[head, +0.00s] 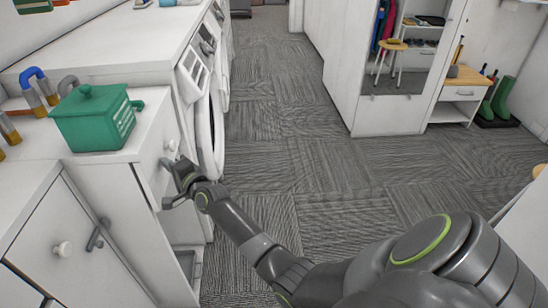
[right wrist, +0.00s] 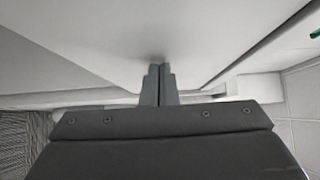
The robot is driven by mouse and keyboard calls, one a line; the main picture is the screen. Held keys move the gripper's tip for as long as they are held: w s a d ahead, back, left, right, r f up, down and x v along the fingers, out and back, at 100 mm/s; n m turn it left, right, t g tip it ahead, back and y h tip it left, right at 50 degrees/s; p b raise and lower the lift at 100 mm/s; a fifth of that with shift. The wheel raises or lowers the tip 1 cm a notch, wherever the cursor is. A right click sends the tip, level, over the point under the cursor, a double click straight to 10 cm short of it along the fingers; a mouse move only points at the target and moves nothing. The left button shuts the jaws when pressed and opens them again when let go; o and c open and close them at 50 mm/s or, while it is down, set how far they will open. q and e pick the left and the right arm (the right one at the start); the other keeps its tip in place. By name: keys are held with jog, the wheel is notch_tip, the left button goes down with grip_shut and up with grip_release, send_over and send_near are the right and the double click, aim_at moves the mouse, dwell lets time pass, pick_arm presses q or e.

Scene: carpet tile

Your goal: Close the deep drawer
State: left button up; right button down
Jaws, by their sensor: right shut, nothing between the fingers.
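The white drawer front (head: 152,152) is on the cabinet under the green lidded pot, at the left of the head view. A dark gap along its left side suggests it stands a little out; how far is unclear. My right gripper (head: 179,172) is at this front, near its grey handle. In the right wrist view the fingers (right wrist: 158,72) are shut together and empty. Their tips are at a plain white panel (right wrist: 150,35), touching or very close; I cannot tell which. My left gripper is not in view.
The green pot (head: 95,118) stands on the cabinet top. A white washing machine (head: 207,125) is just beyond the drawer. The grey carpet (head: 290,135) is clear in the middle.

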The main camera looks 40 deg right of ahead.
jog(key=shift+w+a+r, duration=0.15)
jog(key=shift+w+a, duration=0.05)
jog(key=shift+a, duration=0.15)
jog(key=shift+a+r, duration=0.1)
jog(key=shift+r, duration=0.05)
dwell(0.3)
